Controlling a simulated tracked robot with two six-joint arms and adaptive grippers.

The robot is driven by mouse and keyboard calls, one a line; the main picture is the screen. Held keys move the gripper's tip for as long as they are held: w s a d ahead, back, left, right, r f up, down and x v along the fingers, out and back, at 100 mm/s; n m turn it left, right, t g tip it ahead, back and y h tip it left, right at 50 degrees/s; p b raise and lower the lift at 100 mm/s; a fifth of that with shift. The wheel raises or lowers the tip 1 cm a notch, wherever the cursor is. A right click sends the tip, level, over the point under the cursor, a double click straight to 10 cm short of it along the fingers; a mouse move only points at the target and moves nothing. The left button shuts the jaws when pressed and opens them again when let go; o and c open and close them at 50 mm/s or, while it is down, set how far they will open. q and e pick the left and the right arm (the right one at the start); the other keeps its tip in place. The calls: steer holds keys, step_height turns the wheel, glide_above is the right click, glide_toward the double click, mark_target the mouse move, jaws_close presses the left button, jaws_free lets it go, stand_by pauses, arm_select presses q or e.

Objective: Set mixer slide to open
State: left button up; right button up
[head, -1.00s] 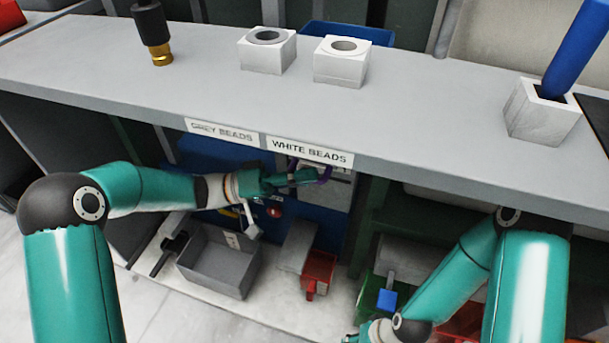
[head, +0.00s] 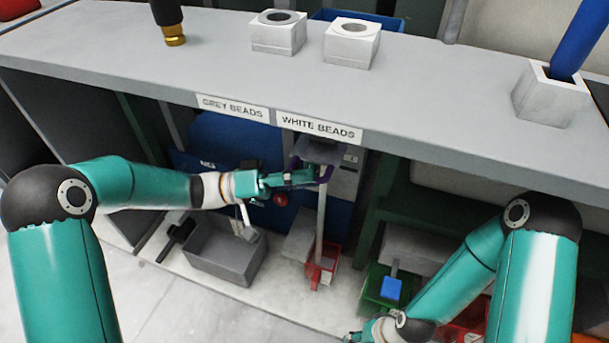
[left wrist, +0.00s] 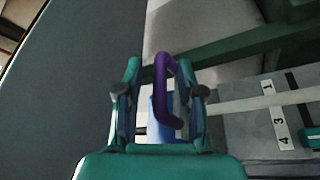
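A purple loop handle (head: 324,171) sits below the bench top, in front of the grey unit (head: 347,178) under the WHITE BEADS label. I take it to be the mixer slide's handle; the slide itself is mostly hidden. My left gripper (head: 314,178) is at this handle. In the left wrist view the purple handle (left wrist: 162,95) stands between the two fingers of my left gripper (left wrist: 158,66), with a gap on its left side, so the fingers look open around it. My right arm reaches down at the lower right; its gripper (head: 366,335) is only partly in view.
A pale vertical column (head: 320,225) runs from beneath the handle to a red container (head: 322,268). A grey bin (head: 226,256) and a green tray (head: 378,285) stand low down. The bench top (head: 210,55) overhangs my left arm. A numbered strip (left wrist: 276,115) shows in the left wrist view.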

arm_select(q)
steer(key=shift+r, duration=0.1)
steer(key=v, duration=1.2)
steer(key=shift+s, duration=0.1)
stand_by(0.3)
